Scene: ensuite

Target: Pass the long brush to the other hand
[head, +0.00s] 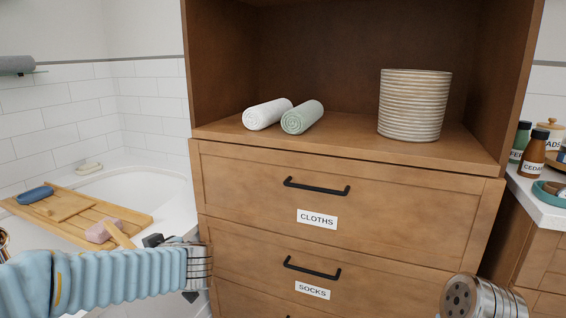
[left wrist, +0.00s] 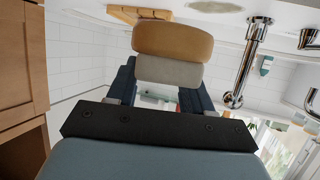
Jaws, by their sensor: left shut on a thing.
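The long brush (head: 120,235) has a tan wooden back and paler, greyish-pink bristles. In the head view it shows just left of my left gripper (head: 153,240), in front of the bath tray. In the left wrist view the brush (left wrist: 173,42) is large, wood above and bristles below, between the dark fingers of my left gripper (left wrist: 158,92). That gripper is shut on it. Most of the handle is hidden. Only a silver link of my right arm shows at the lower right of the head view; its gripper is out of frame.
A wooden cabinet (head: 350,240) with labelled drawers stands ahead, close to my left arm. The bath tray (head: 60,215) lies across the tub at left. Bottles (head: 532,152) stand on the right counter.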

